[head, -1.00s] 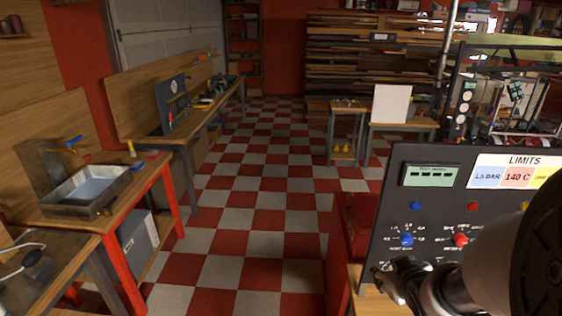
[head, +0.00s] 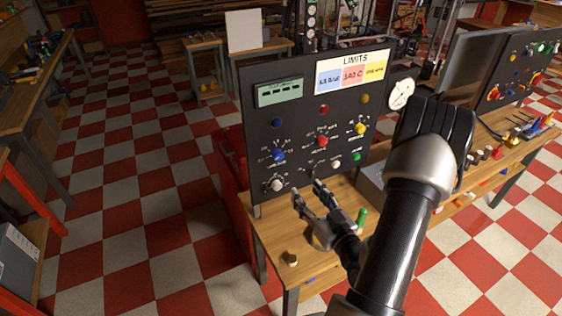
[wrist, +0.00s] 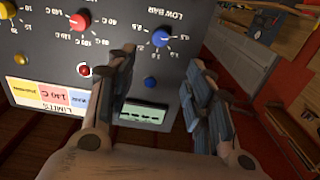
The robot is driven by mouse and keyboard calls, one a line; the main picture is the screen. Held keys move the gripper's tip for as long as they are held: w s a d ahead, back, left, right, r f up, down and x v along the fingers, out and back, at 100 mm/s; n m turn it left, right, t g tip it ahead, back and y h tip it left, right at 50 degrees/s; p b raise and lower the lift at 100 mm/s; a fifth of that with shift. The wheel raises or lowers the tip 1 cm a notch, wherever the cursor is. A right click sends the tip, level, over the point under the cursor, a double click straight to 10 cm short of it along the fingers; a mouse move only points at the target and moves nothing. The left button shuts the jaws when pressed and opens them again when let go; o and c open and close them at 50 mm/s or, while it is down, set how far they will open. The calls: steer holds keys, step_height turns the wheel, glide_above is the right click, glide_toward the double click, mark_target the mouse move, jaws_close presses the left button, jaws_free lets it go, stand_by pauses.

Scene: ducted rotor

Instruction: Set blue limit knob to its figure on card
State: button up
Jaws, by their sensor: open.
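The blue limit knob (head: 278,155) sits on the lower left of the dark upright panel (head: 253,98), inside a ring of white figures. In the wrist view the blue knob (wrist: 161,38) shows beyond the fingers, under the label LOW BAR; its exact setting is unclear. The LIMITS card (head: 352,60) has a blue field (head: 329,80) with a BAR figure, its first digit too small to read surely, beside a red 140 C field and a yellow one. My gripper (head: 308,191) is open and empty, in front of the panel's lower part, apart from the knob.
A red knob (head: 322,141) and a yellow knob (head: 360,129) stand right of the blue one. A white knob (head: 277,185) is below it, and a small blue button (head: 277,123) above. A green display (head: 279,92) and a round gauge (head: 400,94) are near. A brass piece (head: 291,259) stands on the bench.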

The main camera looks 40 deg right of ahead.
steer(key=b, duration=0.5)
glide_toward(280, 158)
steer(key=x, duration=0.9)
steer(key=shift+a+r+p, duration=0.1)
steer(key=shift+p, duration=0.2)
steer(key=c, duration=1.1)
